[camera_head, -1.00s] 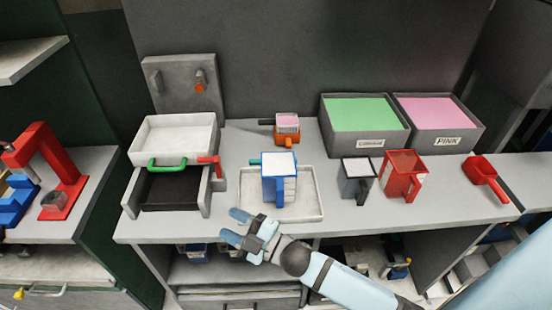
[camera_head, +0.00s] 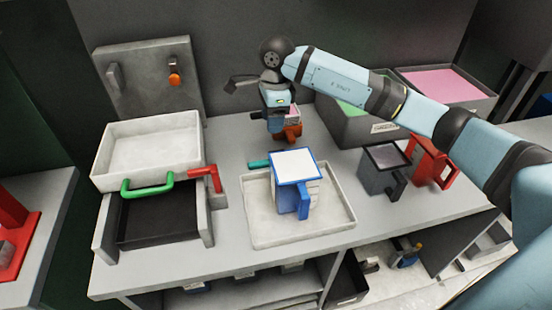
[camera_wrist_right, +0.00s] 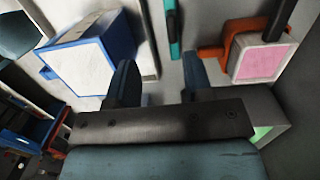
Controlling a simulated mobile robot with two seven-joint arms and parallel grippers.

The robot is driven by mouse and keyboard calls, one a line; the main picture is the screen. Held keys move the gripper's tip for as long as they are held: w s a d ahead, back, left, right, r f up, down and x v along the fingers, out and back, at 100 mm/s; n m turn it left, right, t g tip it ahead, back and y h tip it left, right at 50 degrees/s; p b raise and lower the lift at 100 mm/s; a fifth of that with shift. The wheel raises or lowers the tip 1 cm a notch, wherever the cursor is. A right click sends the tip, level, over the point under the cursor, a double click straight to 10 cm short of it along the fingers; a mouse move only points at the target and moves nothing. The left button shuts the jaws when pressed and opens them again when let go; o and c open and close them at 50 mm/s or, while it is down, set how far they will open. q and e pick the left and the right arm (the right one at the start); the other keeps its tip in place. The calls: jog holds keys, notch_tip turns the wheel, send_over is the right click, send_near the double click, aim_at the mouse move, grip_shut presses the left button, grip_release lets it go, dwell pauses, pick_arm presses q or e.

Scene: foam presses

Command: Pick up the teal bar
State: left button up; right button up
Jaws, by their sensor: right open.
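The teal bar (camera_head: 259,164) lies on the counter just behind the white tray, partly hidden by the blue-framed block in the head view. In the right wrist view the teal bar (camera_wrist_right: 174,30) runs upward from beyond the gap between my fingers. My right gripper (camera_head: 274,128) points down over the back of the counter, by the orange cup and behind the bar. In the wrist view its two fingers (camera_wrist_right: 160,80) are apart, with nothing between them. My left gripper is not in view.
The blue-framed block (camera_head: 295,168) stands on the white tray (camera_head: 262,226). An orange cup with pink foam (camera_head: 292,131) is close beside my right gripper. A grey cup (camera_head: 380,172) and a red cup (camera_head: 430,165) stand right. A press with a green handle (camera_head: 147,187) stands left.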

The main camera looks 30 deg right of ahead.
jog(key=d, duration=0.2)
jog(key=h, duration=0.1)
send_over(278, 150)
notch_tip(278, 150, down, 7)
jog(key=shift+r, duration=0.15)
jog(key=shift+s+a+f+p, duration=0.1)
jog(key=shift+a+f+p, duration=0.1)
jog(key=shift+f, duration=1.3)
jog(key=shift+a+f+p, duration=0.1)
jog(key=shift+f+p, duration=0.05)
jog(key=shift+f, duration=1.35)
jog(key=shift+c, duration=0.5)
grip_shut()
